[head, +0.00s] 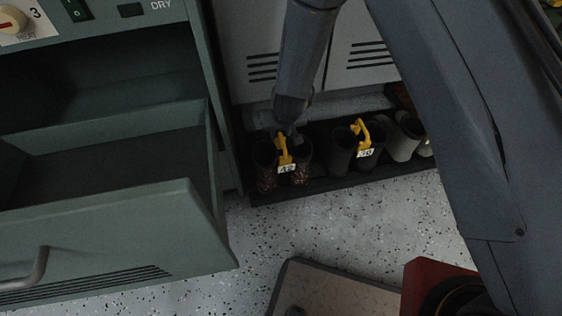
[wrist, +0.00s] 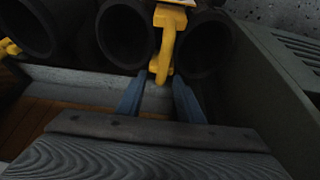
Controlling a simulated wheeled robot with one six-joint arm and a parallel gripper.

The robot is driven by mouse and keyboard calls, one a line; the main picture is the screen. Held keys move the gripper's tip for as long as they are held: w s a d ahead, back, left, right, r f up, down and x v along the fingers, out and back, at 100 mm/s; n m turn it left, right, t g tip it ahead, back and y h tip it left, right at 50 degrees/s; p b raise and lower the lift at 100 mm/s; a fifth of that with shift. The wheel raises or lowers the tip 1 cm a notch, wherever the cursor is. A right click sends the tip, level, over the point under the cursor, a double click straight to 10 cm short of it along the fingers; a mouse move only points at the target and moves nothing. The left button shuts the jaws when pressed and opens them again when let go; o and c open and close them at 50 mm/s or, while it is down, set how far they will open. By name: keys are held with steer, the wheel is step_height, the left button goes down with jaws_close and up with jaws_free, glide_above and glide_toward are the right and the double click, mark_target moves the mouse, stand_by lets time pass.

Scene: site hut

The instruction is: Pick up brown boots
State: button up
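The brown boots (head: 267,178) stand upright as a pair at the left end of a dark tray (head: 330,188) in the head view. A yellow clip (head: 283,148) with a white tag reading about 42 joins them. My gripper (head: 289,131) is pointed down just above and behind this clip, its fingers mostly hidden there. In the wrist view the two blue-grey fingers (wrist: 158,88) are apart. The end of the yellow clip (wrist: 163,55) lies at the gap between their tips. Whether they touch it I cannot tell. Dark boot openings (wrist: 125,35) show on both sides of it.
Black boots (head: 341,152) with another yellow clip and tag, and grey boots (head: 403,140), stand to the right. A green cabinet (head: 110,225) with its drawer pulled out is close on the left. Pale lockers (head: 357,84) rise behind. Speckled floor (head: 350,225) lies in front.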

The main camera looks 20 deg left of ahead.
jaws_close()
steer(key=shift+w+r, duration=0.1)
stand_by(1.2)
